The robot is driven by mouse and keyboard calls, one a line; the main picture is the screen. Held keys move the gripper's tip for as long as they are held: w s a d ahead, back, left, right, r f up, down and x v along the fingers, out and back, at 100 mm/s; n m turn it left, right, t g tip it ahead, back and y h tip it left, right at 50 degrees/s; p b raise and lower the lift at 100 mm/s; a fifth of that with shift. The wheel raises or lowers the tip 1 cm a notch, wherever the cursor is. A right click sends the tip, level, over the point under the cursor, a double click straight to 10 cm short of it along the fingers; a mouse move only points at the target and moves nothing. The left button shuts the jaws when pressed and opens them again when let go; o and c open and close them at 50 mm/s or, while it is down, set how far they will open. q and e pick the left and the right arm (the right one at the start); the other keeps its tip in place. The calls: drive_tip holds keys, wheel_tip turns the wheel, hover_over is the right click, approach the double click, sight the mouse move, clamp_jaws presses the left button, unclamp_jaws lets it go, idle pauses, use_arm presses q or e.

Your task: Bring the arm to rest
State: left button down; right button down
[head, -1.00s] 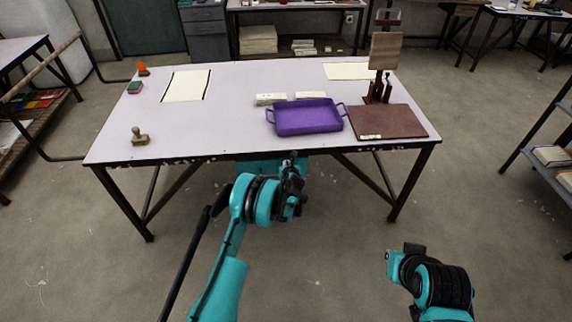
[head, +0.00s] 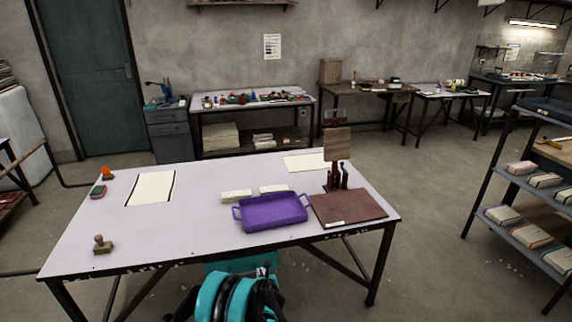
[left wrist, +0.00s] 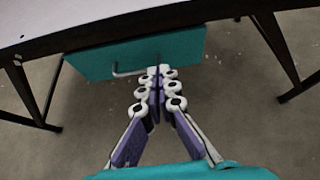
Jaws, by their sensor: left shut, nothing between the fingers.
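My left arm comes up at the bottom middle of the head view, in front of the table's near edge. My left gripper shows clearly in the left wrist view (left wrist: 157,75), with its fingers closed together and nothing between them. It is below the level of the tabletop, near a teal panel with a handle (left wrist: 110,58) under the table. In the head view most of the left gripper is hidden by my own wrist. My right arm and gripper are out of view.
The white table (head: 165,225) holds a purple tray (head: 270,212), a brown board with a stand (head: 348,207), a white sheet (head: 151,188), a wooden stamp (head: 102,244) and pale stacks (head: 236,196). A shelf (head: 515,235) stands at right. The table's near left top is mostly clear.

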use_arm(q)
drive_tip(key=s+a+r+n+g+h, duration=0.1)
drive_tip(key=s+a+r+n, duration=0.2)
drive_tip(key=s+r+n, duration=0.65)
drive_tip(key=s+a+r+n+g, duration=0.15)
drive_tip(key=s+r+n, duration=0.4)
drive_tip(key=r, duration=0.75)
drive_tip(key=s+r+n+g+h, duration=0.2)
drive_tip(key=s+n, duration=1.5)
drive_tip(key=s, duration=0.8)
drive_tip(key=shift+a+r, duration=0.15)
drive_tip(key=shift+a, duration=0.3)
